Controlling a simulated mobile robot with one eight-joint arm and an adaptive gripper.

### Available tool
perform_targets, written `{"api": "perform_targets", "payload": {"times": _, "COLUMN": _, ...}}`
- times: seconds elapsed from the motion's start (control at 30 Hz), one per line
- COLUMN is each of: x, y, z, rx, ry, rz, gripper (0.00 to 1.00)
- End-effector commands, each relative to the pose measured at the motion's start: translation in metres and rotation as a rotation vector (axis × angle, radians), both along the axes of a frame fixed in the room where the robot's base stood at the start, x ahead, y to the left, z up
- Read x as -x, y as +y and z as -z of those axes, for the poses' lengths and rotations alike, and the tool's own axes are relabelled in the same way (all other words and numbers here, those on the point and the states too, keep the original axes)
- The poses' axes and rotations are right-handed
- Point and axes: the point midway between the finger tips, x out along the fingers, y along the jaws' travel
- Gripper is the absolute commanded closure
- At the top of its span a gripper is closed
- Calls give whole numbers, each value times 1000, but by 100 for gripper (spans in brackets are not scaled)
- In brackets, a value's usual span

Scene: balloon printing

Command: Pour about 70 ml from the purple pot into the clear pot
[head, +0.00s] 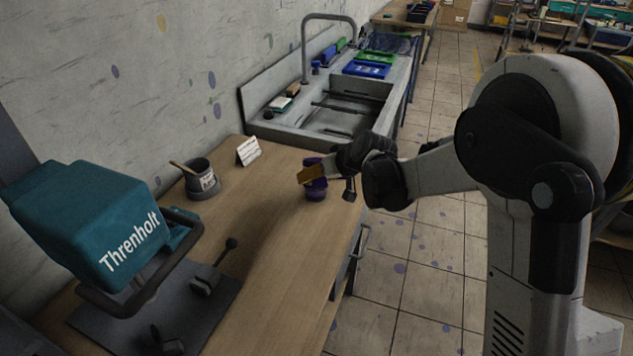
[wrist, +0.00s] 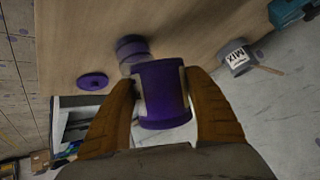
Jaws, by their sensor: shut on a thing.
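My gripper (head: 312,174) is shut on the purple pot (wrist: 165,98), which sits between its two orange-brown fingers in the wrist view. In the head view the fingers partly cover this pot (head: 313,163), held above the wooden table near its right edge. Just below it stands a second purple-looking vessel (head: 316,190), also in the wrist view (wrist: 132,48). It may be the clear pot with purple in it, but I cannot tell for sure. The held pot's tilt and any stream are not clear.
A flat purple disc (wrist: 92,81) lies on the table. A grey MIX pot (head: 201,180) with a stick and a white card (head: 248,151) stand near the wall. A teal Threnholt machine (head: 95,220) fills the left. A sink (head: 340,105) lies beyond; the table's middle is clear.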

Motion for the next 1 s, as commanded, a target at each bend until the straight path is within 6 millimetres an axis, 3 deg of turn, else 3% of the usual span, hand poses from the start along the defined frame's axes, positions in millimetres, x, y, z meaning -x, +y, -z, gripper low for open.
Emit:
{"api": "perform_targets", "payload": {"times": 0.33, "x": -1, "y": 0, "z": 0, "rx": -1, "ry": -29, "rz": 1, "gripper": 76}}
{"api": "perform_targets", "payload": {"times": 0.7, "x": -9, "y": 0, "z": 12, "rx": -13, "ry": -283, "rz": 0, "gripper": 76}}
{"api": "perform_targets", "payload": {"times": 1.0, "x": -11, "y": 0, "z": 8, "rx": -13, "ry": -319, "rz": 0, "gripper": 76}}
